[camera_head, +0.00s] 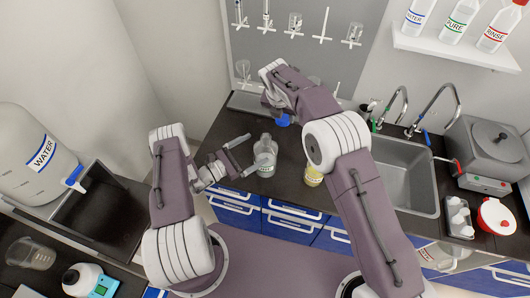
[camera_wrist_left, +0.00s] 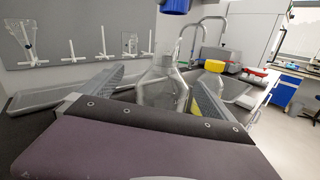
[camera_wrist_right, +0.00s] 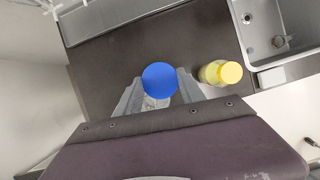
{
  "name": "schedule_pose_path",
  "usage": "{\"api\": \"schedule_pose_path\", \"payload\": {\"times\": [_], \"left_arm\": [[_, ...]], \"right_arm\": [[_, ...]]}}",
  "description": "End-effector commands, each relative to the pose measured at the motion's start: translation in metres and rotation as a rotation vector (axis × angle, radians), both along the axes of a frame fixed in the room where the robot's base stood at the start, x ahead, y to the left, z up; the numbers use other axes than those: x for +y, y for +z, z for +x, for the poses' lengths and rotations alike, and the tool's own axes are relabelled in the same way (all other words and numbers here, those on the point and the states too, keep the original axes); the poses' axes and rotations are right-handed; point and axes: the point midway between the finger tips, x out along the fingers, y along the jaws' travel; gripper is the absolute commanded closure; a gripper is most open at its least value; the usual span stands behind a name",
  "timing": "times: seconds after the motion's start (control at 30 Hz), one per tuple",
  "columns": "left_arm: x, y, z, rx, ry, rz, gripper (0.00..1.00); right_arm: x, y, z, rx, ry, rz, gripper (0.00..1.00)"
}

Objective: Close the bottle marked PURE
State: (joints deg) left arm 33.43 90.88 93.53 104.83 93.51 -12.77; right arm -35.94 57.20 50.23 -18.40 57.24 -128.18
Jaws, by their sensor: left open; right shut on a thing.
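A clear open-necked bottle (camera_head: 265,157) stands upright on the dark counter; I can read no label on it. In the left wrist view the bottle (camera_wrist_left: 160,88) is between the fingers of my left gripper (camera_wrist_left: 155,92), which is open around it. In the head view my left gripper (camera_head: 248,156) reaches it from the left. My right gripper (camera_head: 276,112) is shut on a blue cap (camera_head: 283,120), above and behind the bottle. The cap (camera_wrist_right: 160,80) also shows between the right wrist's fingers. A bottle labelled PURE (camera_head: 459,20) stands on the wall shelf, its top cut off.
A yellow bottle (camera_head: 313,176) stands on the counter just right of the clear bottle. The sink (camera_head: 402,172) lies further right. The shelf (camera_head: 450,47) also holds bottles marked WATER and RINSE. A glassware pegboard (camera_head: 262,62) is behind the counter.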

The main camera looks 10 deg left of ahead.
Motion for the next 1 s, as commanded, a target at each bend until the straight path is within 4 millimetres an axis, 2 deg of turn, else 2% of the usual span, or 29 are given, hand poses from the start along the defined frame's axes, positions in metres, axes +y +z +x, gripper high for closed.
{"api": "schedule_pose_path", "payload": {"times": [0.03,0.1,0.23,0.57,0.77,1.0], "left_arm": [[0.004,-0.008,-0.012,0.040,0.027,-0.027,0.00],[0.007,-0.021,-0.027,0.088,0.060,-0.062,0.00],[0.014,-0.031,-0.041,0.127,0.102,-0.093,0.00],[0.017,-0.031,-0.040,0.124,0.109,-0.091,0.00],[0.008,-0.032,-0.028,0.125,0.103,-0.089,0.00],[-0.020,-0.031,0.010,0.122,0.101,-0.089,0.00]], "right_arm": [[0.015,0.007,-0.009,0.002,0.029,-0.002,0.91],[0.031,0.007,-0.021,0.003,0.063,-0.002,0.91],[0.051,0.008,-0.037,0.003,0.109,-0.001,0.91],[0.055,0.007,-0.040,0.002,0.115,-0.001,0.91],[0.055,0.007,-0.039,0.001,0.114,-0.001,0.91],[0.055,0.007,-0.039,0.001,0.114,-0.001,0.91]]}}
